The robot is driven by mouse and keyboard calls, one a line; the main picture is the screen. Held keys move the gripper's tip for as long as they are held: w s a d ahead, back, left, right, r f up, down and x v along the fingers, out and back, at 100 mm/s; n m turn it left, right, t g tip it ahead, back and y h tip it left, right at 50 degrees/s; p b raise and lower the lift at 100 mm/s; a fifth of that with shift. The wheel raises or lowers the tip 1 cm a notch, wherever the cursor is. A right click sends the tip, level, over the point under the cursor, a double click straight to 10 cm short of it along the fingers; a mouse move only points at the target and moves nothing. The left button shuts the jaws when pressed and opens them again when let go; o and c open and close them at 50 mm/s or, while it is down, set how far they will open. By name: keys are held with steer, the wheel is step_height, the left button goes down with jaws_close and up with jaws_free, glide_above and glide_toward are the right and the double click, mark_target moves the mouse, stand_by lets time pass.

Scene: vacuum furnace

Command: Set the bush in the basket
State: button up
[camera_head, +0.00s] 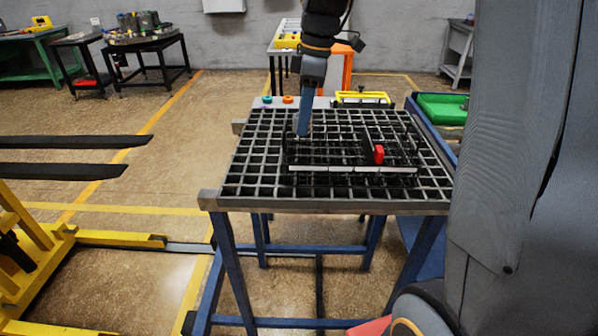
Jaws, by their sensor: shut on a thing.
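The basket (350,169) is a dark wire basket with a pale strip along its near side. It rests on the grid-top table (255,180). My gripper (302,132) points straight down at the basket's left end, with its fingertips at about the height of the wire walls. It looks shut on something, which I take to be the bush. The bush itself cannot be made out; it is hidden by the blue fingers or too small to see. I cannot tell whether it touches the basket floor.
A red part (379,154) sits at a dark upright plate in the basket's right half. A teal ring (267,99) and an orange ring (288,99) lie at the table's back edge. A yellow item (362,97) is at back right, and a green tray (441,108) stands further right.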

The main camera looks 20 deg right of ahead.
steer(key=shift+w+f+b, duration=0.45)
steer(key=shift+w+f, duration=0.05)
steer(key=shift+f, duration=0.3)
step_height(320, 180, down, 10)
steer(key=p, duration=0.2)
steer(key=shift+p, duration=0.4)
steer(key=shift+f, duration=0.15)
steer(key=o, duration=1.3)
steer(key=r+b, duration=0.1)
steer(key=r, duration=0.3)
steer(key=d+r+b, duration=0.1)
steer(key=r, duration=0.3)
steer(key=r+b, duration=0.1)
steer(key=r, duration=0.3)
steer(key=shift+s+d+r, duration=0.1)
steer(key=shift+s+d, duration=0.2)
steer(key=shift+d, duration=0.05)
